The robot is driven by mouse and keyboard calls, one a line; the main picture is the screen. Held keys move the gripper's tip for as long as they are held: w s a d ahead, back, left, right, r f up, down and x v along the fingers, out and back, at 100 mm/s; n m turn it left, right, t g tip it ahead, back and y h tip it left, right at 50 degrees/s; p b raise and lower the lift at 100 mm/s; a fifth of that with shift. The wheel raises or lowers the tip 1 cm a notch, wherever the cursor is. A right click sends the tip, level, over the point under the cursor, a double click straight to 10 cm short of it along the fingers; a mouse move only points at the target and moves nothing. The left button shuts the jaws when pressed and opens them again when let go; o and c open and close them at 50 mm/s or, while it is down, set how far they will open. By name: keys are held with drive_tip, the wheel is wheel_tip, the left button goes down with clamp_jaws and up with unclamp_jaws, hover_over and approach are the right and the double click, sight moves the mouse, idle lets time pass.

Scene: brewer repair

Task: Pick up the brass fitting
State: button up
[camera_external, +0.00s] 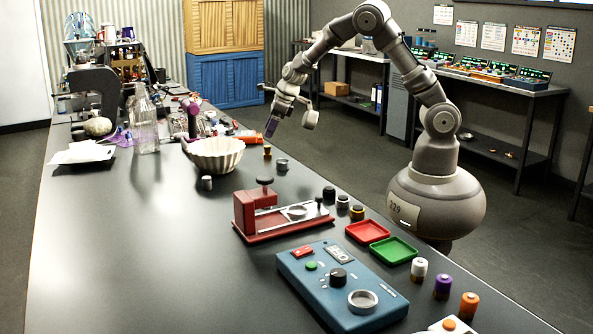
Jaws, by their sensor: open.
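A small brass-coloured fitting (267,153) stands on the dark bench top near its right edge, just right of the white fluted bowl. A second small dark piece with a brass-coloured band (357,212) stands farther forward along the same edge, so I cannot be sure which one is the brass fitting. My gripper (271,128) points down above the first one, with a visible gap between them. It holds nothing that I can see. Its fingers are small and dark here, and the gap between them is hard to make out.
The white fluted bowl (216,155) is close on the left. A grey metal fitting (282,165) stands just in front. A red press (262,212), red tray (366,231), green tray (394,250) and blue tester (342,285) lie nearer. The bench's front left is clear.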

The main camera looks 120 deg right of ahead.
sight(268, 146)
drive_tip(key=d+f+b, duration=0.1)
drive_tip(key=f, duration=0.2)
drive_tip(key=d+f+m+b, duration=0.1)
drive_tip(key=f, duration=0.2)
drive_tip(key=d+f+m+b, duration=0.1)
drive_tip(key=f, duration=0.2)
drive_tip(key=shift+w+f+b, duration=0.15)
drive_tip(key=shift+f+b, duration=0.15)
drive_tip(key=shift+b, duration=0.1)
drive_tip(key=shift+a+r, duration=0.1)
drive_tip(key=shift+r, duration=0.05)
drive_tip(key=c, duration=1.2)
drive_tip(key=shift+r, duration=0.15)
